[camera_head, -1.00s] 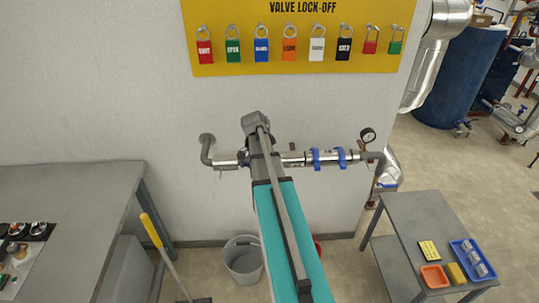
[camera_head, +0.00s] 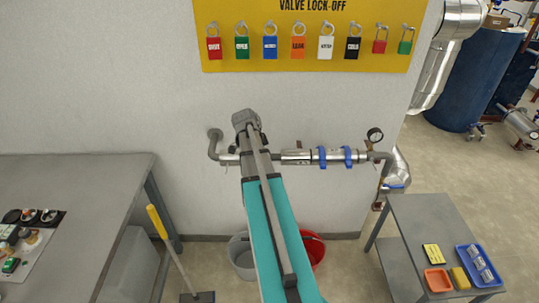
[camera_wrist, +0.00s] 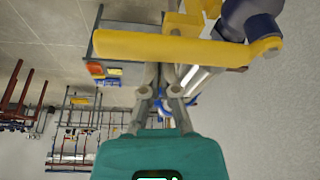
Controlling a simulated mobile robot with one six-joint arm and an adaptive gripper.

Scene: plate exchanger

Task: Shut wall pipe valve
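The wall pipe (camera_head: 296,156) runs level along the wall below the yellow board. My arm covers its left part in the head view, so the valve's handle and my gripper's fingers are hidden there. In the wrist view a yellow lever (camera_wrist: 180,48) lies across the picture, close to a dark blue rounded part (camera_wrist: 250,18) at its right end. My gripper (camera_wrist: 164,72) has its two fingers close together, with their tips at the lever and partly hidden by it. The fingers do not appear to straddle the lever; contact is not clear.
The lock-off board (camera_head: 310,55) with several padlocks hangs above the pipe. A pressure gauge (camera_head: 375,135) and blue clamps (camera_head: 322,157) are farther right. A grey bucket (camera_head: 241,262) and red bucket (camera_head: 315,250) stand below. A workbench (camera_head: 75,190) is left, a small table (camera_head: 425,215) right.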

